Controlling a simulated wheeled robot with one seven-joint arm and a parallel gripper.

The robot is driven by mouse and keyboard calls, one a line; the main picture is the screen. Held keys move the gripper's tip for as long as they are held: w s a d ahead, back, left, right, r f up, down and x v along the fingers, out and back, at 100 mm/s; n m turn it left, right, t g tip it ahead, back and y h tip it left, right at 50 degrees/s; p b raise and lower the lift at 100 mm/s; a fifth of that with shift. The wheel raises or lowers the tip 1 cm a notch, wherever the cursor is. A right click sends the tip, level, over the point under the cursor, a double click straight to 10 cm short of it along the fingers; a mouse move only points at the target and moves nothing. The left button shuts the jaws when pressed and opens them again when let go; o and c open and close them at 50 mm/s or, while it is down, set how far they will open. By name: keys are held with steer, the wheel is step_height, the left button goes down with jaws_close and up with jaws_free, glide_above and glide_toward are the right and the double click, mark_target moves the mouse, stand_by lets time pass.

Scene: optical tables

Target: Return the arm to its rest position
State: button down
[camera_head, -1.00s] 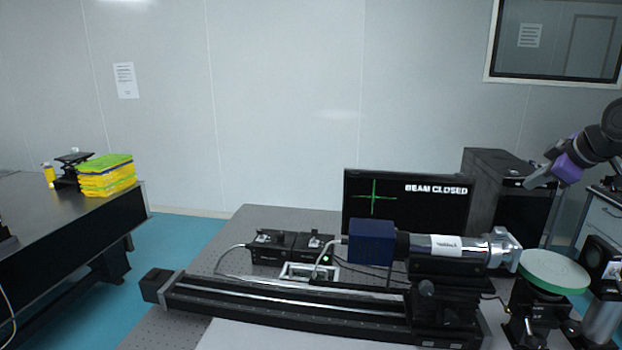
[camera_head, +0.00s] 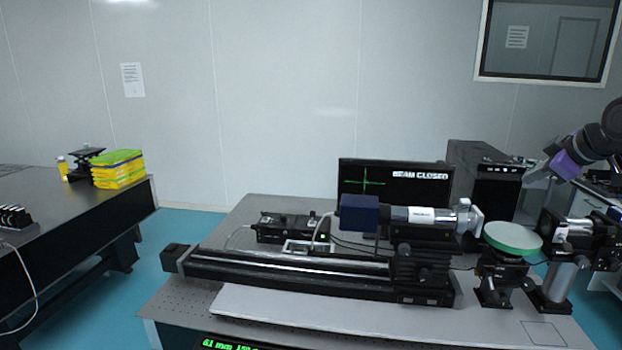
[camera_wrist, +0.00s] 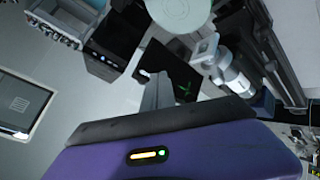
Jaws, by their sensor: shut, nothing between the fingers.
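My gripper (camera_head: 537,172) is at the right of the head view, raised above the optical table (camera_head: 190,296) near the black box. Its fingers are together and hold nothing. In the wrist view its purple body (camera_wrist: 180,155) fills the bottom and the grey fingers (camera_wrist: 157,92) point up the picture. My arm enters from the right edge; the rest of it is outside the head view.
A monitor (camera_head: 420,187) reads "BEAM CLOSED". A black box (camera_head: 490,160) stands beside it. A blue-and-silver tube assembly (camera_head: 430,215) sits by a long rail (camera_head: 300,272). A green-rimmed disc (camera_head: 512,238) stands at right. A second table (camera_head: 60,215) is at left.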

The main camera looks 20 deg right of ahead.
step_height(320, 180, up, 6)
steer(key=w+m+t+h, duration=0.1)
steer(key=w+t+h, duration=0.1)
steer(key=w+t, duration=0.1)
steer(key=w+a+f+m+t, duration=0.2)
steer(key=w+a+t, duration=0.2)
steer(key=a, duration=0.3)
steer(key=s+a+f+m+t+h+b, duration=0.1)
steer(key=s+a+f+m+t, duration=0.15)
steer(key=a+f, duration=0.65)
steer(key=s+a+f+m+t+h, duration=0.15)
steer(key=s+a+f+m, duration=0.35)
steer(key=a, duration=0.6)
steer(key=s+a+f+n+g+y, duration=0.1)
steer(key=s+a+f+n+y, duration=0.1)
steer(key=s+a+f, duration=0.5)
steer(key=s+a+f+n+g+y+b, duration=0.1)
steer(key=s+a+f, duration=0.6)
steer(key=s, duration=1.2)
steer(key=s+a+f+n+g+y+b, duration=0.1)
steer(key=s+a+f+n+g+y, duration=0.2)
steer(key=s+a+f+y, duration=0.2)
steer(key=s+a+f, duration=0.3)
steer(key=s+a, duration=0.4)
steer(key=s, duration=0.1)
steer(key=shift+a, duration=0.15)
